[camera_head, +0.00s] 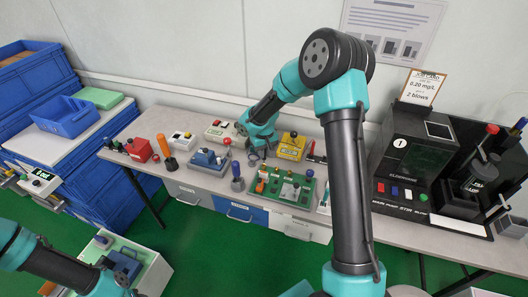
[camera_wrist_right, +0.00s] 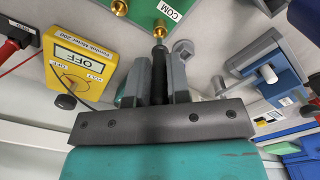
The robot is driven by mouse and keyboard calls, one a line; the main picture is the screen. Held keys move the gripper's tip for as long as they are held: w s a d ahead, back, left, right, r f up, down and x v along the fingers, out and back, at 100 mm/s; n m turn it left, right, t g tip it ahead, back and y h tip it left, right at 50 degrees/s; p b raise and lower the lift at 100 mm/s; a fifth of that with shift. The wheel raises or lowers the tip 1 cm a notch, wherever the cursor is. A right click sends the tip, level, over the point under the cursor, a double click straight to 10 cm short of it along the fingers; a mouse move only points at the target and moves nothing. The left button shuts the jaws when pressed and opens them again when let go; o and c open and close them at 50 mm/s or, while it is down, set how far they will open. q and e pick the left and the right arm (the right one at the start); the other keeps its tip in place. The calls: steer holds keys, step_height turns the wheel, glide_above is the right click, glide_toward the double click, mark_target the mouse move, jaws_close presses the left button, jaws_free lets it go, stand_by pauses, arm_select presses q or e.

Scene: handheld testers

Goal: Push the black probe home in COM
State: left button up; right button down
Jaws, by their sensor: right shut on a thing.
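My right gripper (camera_wrist_right: 160,90) is shut on a slim black probe (camera_wrist_right: 158,60), which stands out beyond the fingertips in the right wrist view. The probe's tip lies close to the edge of a green board with brass sockets (camera_wrist_right: 118,7) and a white COM label (camera_wrist_right: 170,9). I cannot tell whether the tip touches a socket. In the head view my right gripper (camera_head: 258,152) is beside the green board (camera_head: 285,187), and the probe is too small to make out. My left arm enters at the lower left; its fingertips are not clear.
A yellow meter (camera_head: 292,146) reading OFF in the wrist view stands behind the board. A blue device (camera_head: 208,160) is to the left. A black machine (camera_head: 420,150) fills the right of the bench. A grey ring-ended part (camera_wrist_right: 183,50) is beside the probe.

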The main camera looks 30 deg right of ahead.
steer(key=shift+f, duration=1.3)
stand_by(0.6)
steer(key=c, duration=1)
jaws_free()
step_height(320, 180, up, 18)
steer(key=shift+f, duration=0.25)
